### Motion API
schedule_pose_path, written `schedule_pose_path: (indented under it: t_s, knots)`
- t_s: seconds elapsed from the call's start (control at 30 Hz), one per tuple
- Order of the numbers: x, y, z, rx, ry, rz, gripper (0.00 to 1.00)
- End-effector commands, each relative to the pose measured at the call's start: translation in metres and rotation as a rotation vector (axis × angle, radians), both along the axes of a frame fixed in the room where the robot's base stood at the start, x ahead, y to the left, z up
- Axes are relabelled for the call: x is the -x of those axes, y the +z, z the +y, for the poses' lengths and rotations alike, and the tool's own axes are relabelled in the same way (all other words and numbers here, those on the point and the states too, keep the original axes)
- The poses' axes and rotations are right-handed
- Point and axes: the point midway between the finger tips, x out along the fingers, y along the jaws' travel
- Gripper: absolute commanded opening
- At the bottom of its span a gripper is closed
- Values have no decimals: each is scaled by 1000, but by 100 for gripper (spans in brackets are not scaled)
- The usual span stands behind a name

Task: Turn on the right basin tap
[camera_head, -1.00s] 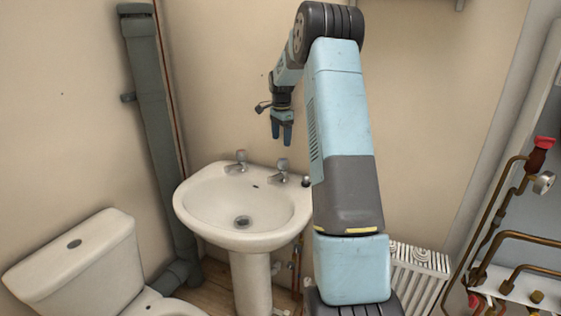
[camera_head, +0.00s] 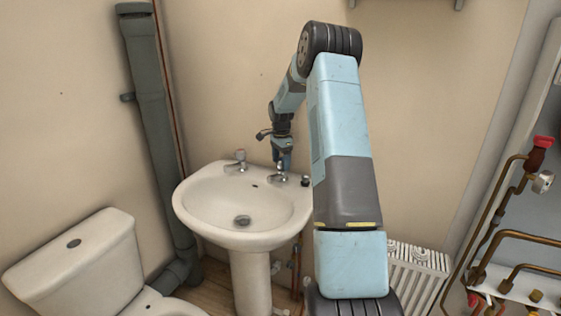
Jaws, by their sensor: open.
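The white basin (camera_head: 240,235) stands on a pedestal against the wall.
A toilet (camera_head: 90,260) stands at the left and a grey soil pipe (camera_head: 155,140) runs up the wall. A radiator (camera_head: 420,268) and copper pipes (camera_head: 500,215) are at the right.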

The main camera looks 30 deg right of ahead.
Motion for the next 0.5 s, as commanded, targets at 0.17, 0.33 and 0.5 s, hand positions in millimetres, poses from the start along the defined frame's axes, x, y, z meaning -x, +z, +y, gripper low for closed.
schedule_pose_path:
  t_s: [0.17,0.33,0.5]
  knots:
    - [0,0,0,0,0,0,68]
    - [0,0,0,0,1,0,51]
    - [0,0,1,0,1,0,35]
